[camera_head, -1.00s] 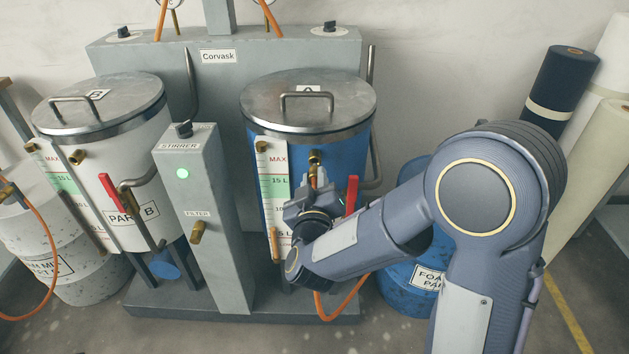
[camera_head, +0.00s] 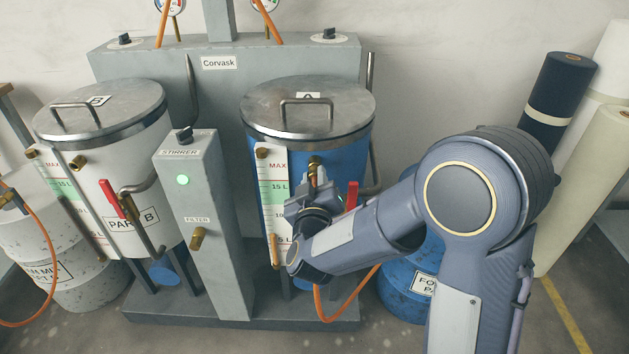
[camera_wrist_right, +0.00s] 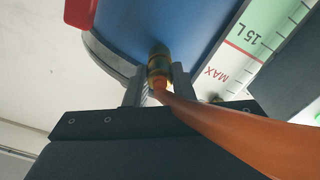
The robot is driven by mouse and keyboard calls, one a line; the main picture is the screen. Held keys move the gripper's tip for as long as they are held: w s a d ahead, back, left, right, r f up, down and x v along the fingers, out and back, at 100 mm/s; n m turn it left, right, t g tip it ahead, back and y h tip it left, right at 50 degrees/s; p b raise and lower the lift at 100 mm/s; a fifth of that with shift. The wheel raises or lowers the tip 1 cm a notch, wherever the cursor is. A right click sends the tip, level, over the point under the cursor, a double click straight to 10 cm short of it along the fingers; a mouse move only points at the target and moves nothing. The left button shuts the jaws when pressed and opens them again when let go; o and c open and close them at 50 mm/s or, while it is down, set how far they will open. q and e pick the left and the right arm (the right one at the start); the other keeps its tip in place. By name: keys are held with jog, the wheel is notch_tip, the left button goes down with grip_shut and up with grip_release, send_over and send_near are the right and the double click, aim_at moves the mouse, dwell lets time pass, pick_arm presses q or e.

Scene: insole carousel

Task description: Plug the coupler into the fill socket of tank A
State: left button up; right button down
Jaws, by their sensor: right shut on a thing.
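Tank A (camera_head: 262,158) is the blue tank with a steel lid (camera_head: 308,105) marked A, on the right of the machine. Its brass fill socket (camera_head: 315,161) sticks out of the front near the top. My right gripper (camera_head: 312,190) is in front of the tank, just below the socket. It is shut on the brass coupler (camera_wrist_right: 159,66), with the orange hose (camera_wrist_right: 215,128) trailing from it. In the wrist view the coupler's far end points at the blue tank wall and hides the socket. I cannot tell if they touch. My left gripper is out of view.
A level scale (camera_head: 273,190) is left of the socket; a red lever (camera_head: 352,194) is right of the gripper. Tank B (camera_head: 98,180) and the grey stirrer post (camera_head: 190,225) stand to the left. A blue drum (camera_head: 398,297) is behind my right arm.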

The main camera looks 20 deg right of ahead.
aim_at(315, 185)
jog(key=c, duration=1.1)
grip_release()
jog(key=shift+w, duration=0.1)
jog(key=shift+c, duration=0.2)
jog(key=v, duration=0.8)
jog(key=shift+w, duration=0.1)
jog(key=shift+d, duration=0.1)
